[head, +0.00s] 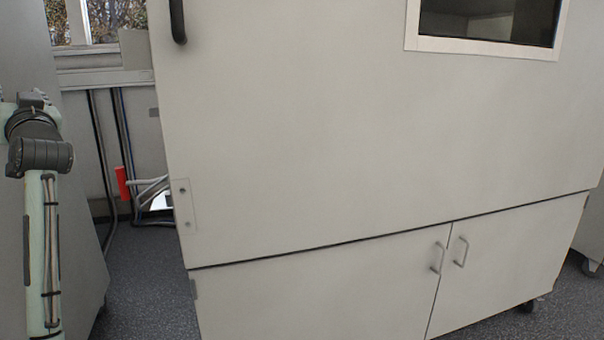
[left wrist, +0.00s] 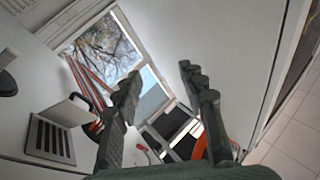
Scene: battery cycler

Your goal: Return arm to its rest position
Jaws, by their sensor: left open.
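My left arm (head: 45,220) stands at the left edge of the head view, its links bent at a dark joint. My left gripper is not visible there. In the left wrist view my left gripper (left wrist: 160,79) is open, with its two dark fingers apart and nothing between them. It points toward a window and pale surfaces, touching nothing that I can see. My right arm and right gripper are in neither view.
A large grey cabinet (head: 320,130) fills the middle and right, with a black handle (head: 177,20) and lower doors with metal handles. A grey panel (head: 20,60) stands behind my left arm. Dark floor (head: 145,290) shows between them, with cables and a red item (head: 122,183) farther back.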

